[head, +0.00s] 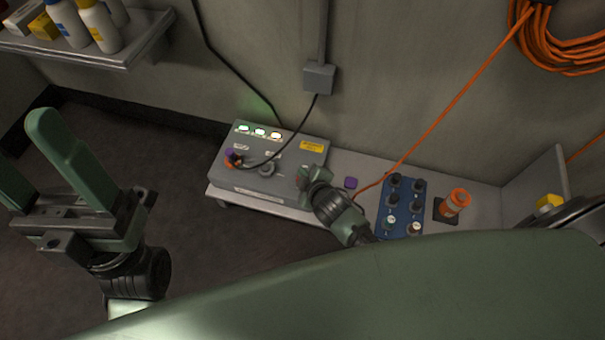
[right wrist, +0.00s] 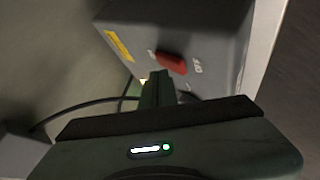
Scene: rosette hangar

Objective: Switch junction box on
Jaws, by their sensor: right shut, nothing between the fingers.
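The junction box (head: 285,150) is a grey box on a low bench against the wall. Its top has three lit lamps, a yellow label and a plugged-in black cable. In the right wrist view, a red switch handle (right wrist: 172,61) sits on the box face (right wrist: 215,35) between two small white labels, too blurred to read surely. My right gripper (head: 306,176) is shut and empty at the box's right front; in the right wrist view its fingertips (right wrist: 157,78) are close to the red handle. Contact cannot be told. My left gripper (head: 24,140) is open and empty, far left of the box.
A shelf (head: 130,50) with bottles is upper left. An orange cable (head: 455,98) runs down the wall.

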